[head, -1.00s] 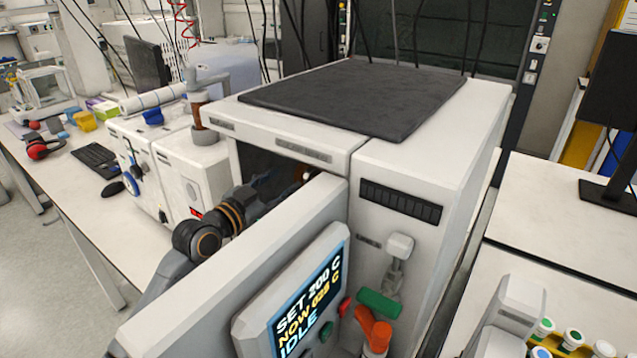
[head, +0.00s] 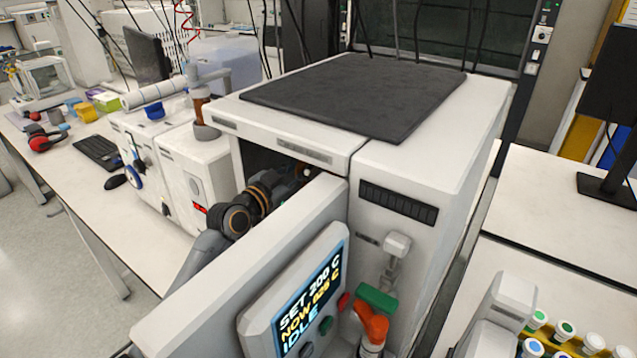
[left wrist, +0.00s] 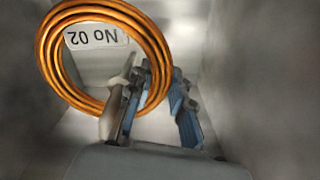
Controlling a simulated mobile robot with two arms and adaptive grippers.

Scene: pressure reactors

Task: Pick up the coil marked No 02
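The coil (left wrist: 50,58) is a ring of orange-copper tubing in the left wrist view, with a white "No 02" tag (left wrist: 97,37) that appears upside down. It is inside a pale grey-walled chamber. My left gripper (left wrist: 157,88) is open there, its fingers apart, and the coil's right side overlaps the space between them. I cannot tell whether a finger touches it. In the head view my left arm reaches behind the open door (head: 250,260) into the white oven's dark opening (head: 262,160); its fingers are hidden.
The oven (head: 440,150) has a dark mat on top, and its open door carries an "IDLE" screen (head: 312,290). A white instrument (head: 190,175) stands close left of the opening. Capped vials (head: 560,335) stand at bottom right. A monitor (head: 607,110) is at the right.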

